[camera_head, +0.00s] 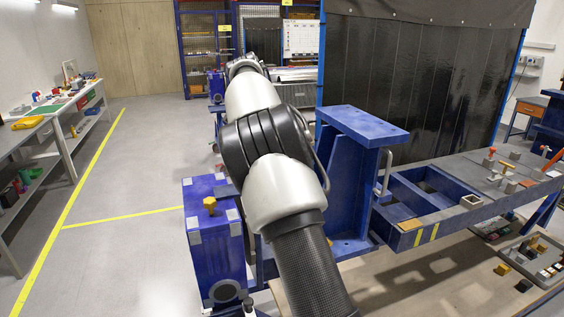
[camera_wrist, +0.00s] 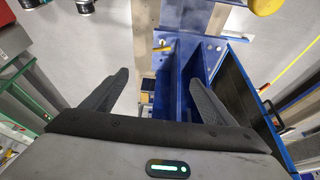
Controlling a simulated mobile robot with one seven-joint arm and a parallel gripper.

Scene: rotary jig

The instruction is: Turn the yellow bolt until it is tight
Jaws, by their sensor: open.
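A yellow bolt (camera_head: 210,205) with a knob-like head stands upright on top of the blue block (camera_head: 212,240) at the left end of the blue jig in the head view. In the wrist view a small yellow piece (camera_wrist: 164,47) sits on a blue part, and a larger rounded yellow piece (camera_wrist: 265,6) is cut off by the top edge. I cannot tell which of these is the bolt. My gripper (camera_wrist: 158,76) is open, with nothing between its fingers. The small yellow piece shows beyond the fingers, apart from them. The head view does not clearly show my gripper.
The blue jig frame (camera_head: 360,135) stands right of my arm, with a long blue beam (camera_head: 411,236) extending right. A dark curtain (camera_head: 410,85) hangs behind it. Benches (camera_head: 62,120) line the left wall. Grey floor (camera_head: 140,170) with yellow lines lies open between.

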